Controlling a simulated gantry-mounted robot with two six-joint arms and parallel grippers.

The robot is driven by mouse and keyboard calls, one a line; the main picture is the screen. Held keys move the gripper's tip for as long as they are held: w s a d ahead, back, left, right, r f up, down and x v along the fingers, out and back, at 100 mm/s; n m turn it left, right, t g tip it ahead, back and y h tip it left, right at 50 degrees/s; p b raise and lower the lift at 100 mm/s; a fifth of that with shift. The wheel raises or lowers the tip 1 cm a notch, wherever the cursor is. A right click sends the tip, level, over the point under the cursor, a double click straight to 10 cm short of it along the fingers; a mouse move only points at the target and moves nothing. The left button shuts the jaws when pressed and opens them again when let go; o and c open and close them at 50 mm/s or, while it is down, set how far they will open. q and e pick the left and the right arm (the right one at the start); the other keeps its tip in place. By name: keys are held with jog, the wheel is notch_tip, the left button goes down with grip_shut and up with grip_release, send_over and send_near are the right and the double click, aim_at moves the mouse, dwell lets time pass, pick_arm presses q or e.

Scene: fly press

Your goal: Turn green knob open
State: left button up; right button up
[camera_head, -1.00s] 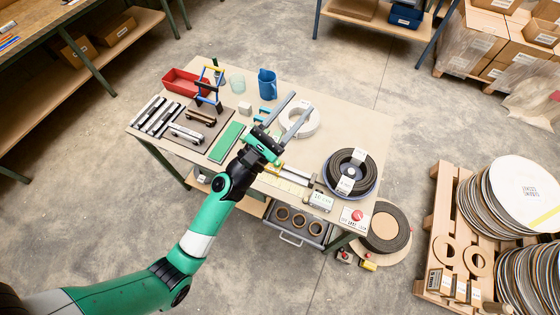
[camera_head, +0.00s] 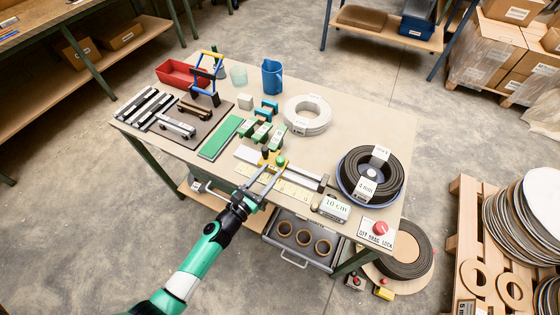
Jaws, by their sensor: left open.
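A small round green knob (camera_head: 281,160) sits on a yellow part of the press fixture (camera_head: 246,155) near the table's front edge. A dark knob (camera_head: 265,153) stands just left of it. My left gripper (camera_head: 273,171) reaches in from the front with its two long fingers apart and nothing visible between them. Its fingertips are right in front of the green knob; whether they touch it I cannot tell. My right gripper is not in view.
Several green labelled blocks (camera_head: 262,133) stand behind the fixture. A white ring coil (camera_head: 307,115) and a dark coil (camera_head: 371,173) lie to the right. A ruler strip lies in front.

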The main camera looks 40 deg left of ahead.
aim_at(278, 163)
pick_arm(q)
jog(key=w, duration=0.4)
jog(key=w+a+b, duration=0.1)
jog(key=w, duration=0.1)
jog(key=shift+w, duration=0.1)
grip_shut()
